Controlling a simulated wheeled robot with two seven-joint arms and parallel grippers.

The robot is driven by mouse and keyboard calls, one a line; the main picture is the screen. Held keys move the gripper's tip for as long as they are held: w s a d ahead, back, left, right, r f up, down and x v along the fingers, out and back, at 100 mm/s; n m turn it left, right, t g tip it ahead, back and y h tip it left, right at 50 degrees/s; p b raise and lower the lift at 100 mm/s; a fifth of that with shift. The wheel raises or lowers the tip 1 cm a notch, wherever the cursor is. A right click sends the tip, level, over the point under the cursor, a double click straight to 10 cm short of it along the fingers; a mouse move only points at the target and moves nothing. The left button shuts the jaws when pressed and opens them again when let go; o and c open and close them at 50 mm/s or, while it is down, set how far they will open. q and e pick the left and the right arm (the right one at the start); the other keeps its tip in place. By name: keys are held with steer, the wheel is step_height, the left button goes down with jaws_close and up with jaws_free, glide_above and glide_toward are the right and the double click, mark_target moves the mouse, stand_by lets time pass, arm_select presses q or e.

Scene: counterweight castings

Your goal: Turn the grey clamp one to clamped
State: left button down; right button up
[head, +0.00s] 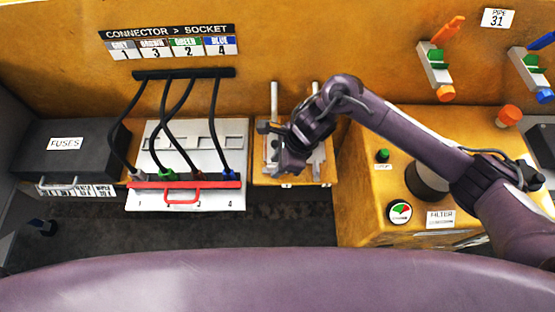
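A small ochre shelf (262,179) at the middle of the head view bears two grey clamps side by side. The left clamp, with its upright grey bar (274,97), is partly covered by my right gripper. The right clamp's bar (315,88) stands beside it, its lower part partly behind my arm. Small number labels on the shelf's front edge are too small to read surely. My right gripper (284,162) is over the shelf at the left clamp; whether it touches the clamp, and how its fingers stand, cannot be told. My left gripper is not in view.
Left of the shelf is a white socket panel (196,137) with black cables and a red bar (205,185). A dark fuse box (95,150) stands further left. An ochre filter cabinet (358,190) stands right, under my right arm.

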steer(key=shift+a+f, duration=0.1)
jaws_close()
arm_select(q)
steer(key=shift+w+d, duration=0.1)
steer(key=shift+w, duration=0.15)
